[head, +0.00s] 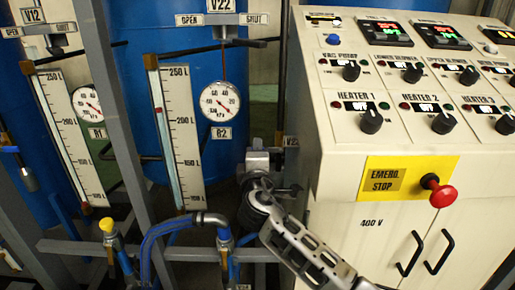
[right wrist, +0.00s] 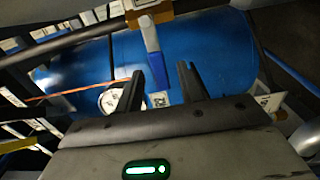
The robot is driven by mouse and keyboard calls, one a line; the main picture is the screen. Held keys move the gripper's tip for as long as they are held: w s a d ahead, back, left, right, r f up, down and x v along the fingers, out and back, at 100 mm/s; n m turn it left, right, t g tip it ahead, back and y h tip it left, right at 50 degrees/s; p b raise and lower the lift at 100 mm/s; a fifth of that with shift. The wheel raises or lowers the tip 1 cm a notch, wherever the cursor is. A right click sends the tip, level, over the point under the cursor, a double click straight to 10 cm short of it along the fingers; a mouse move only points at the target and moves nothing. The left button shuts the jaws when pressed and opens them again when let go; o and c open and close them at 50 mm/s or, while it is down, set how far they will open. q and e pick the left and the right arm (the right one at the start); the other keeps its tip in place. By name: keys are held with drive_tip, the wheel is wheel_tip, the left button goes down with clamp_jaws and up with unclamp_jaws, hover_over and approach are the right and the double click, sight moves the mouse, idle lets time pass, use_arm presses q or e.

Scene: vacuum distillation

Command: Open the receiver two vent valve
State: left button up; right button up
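The blue receiver two tank (head: 205,90) stands behind a round dial gauge (head: 220,100) and the R2 label (head: 221,133). Above it is the V22 label (head: 221,5), with an OPEN plate (head: 189,20) and a SHUT plate (head: 255,19); a dark bar sits just below. My right gripper (head: 257,152) is in front of the tank's right side, below these plates. In the right wrist view its two dark fingers (right wrist: 160,78) are apart and empty. A blue lever handle (right wrist: 152,40) on a brass-coloured body lies ahead, between the finger lines and apart from them. My left gripper is out of view.
A cream control cabinet (head: 310,170) with knobs and a red stop button (head: 439,191) stands close at right. A level scale (head: 181,135) and grey frame posts (head: 115,110) are at left. Pipes with a blue hose (head: 165,230) run below.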

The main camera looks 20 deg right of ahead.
drive_tip(key=shift+x, duration=0.9)
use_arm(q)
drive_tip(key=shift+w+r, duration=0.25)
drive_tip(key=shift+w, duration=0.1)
use_arm(e)
drive_tip(key=shift+w, duration=0.25)
clamp_jaws()
